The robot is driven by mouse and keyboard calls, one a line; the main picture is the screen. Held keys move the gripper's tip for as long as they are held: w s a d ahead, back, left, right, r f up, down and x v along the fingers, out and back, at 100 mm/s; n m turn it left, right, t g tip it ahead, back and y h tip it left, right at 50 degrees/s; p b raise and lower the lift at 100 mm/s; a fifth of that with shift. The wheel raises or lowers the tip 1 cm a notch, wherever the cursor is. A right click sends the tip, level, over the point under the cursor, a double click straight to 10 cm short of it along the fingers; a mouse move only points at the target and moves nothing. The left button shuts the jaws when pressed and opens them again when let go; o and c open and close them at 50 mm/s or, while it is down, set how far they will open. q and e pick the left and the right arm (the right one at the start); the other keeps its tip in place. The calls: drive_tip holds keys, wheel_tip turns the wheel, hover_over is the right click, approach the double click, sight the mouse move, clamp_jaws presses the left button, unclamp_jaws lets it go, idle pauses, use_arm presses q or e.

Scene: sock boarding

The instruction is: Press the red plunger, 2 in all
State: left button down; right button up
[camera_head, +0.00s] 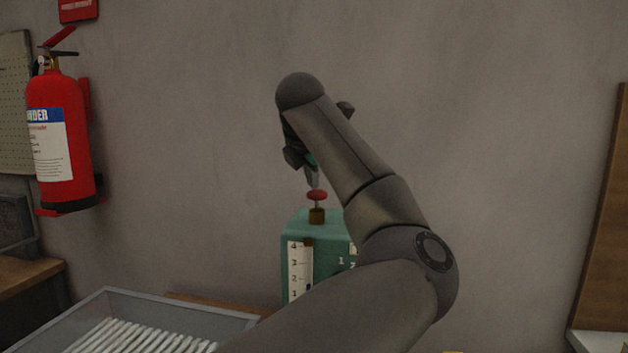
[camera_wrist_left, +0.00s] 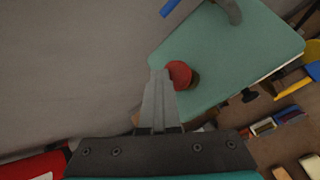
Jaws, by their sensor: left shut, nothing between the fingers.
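The red plunger (camera_head: 317,195) stands upright on a brass collar on top of a green box (camera_head: 297,231). A white scale with numbers is on the box's front. My left gripper (camera_head: 313,181) is shut and empty, pointing down just above the plunger's head; in the head view its tip overlaps the head's upper edge. In the left wrist view the shut fingers (camera_wrist_left: 160,75) end beside the red plunger head (camera_wrist_left: 179,73), with the green box top (camera_wrist_left: 225,55) behind. I cannot tell whether they touch. My arm hides the box's right side. My right gripper is not in view.
A grey tray (camera_head: 60,326) with several white sticks stands at the lower left. A red fire extinguisher (camera_head: 62,140) hangs on the wall at left. A brown board (camera_head: 602,230) stands at the right edge. The wall behind the box is bare.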

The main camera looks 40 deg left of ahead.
sight(319, 193)
use_arm(q)
drive_tip(key=shift+w+d+r+p, duration=0.15)
drive_tip(key=shift+d+r+p, duration=0.2)
drive_tip(key=shift+r+p, duration=0.35)
drive_tip(key=shift+w+d+r+p, duration=0.1)
drive_tip(key=shift+d+r+p, duration=0.25)
drive_tip(key=shift+r, duration=0.55)
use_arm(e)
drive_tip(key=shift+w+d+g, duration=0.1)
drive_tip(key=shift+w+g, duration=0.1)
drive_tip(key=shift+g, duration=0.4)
use_arm(q)
drive_tip(key=shift+r, duration=0.15)
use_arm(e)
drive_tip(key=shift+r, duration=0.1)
use_arm(q)
wheel_tip(319, 193, up, 5)
drive_tip(key=p, duration=0.3)
drive_tip(key=shift+a+p, duration=0.1)
drive_tip(key=shift+p, duration=0.2)
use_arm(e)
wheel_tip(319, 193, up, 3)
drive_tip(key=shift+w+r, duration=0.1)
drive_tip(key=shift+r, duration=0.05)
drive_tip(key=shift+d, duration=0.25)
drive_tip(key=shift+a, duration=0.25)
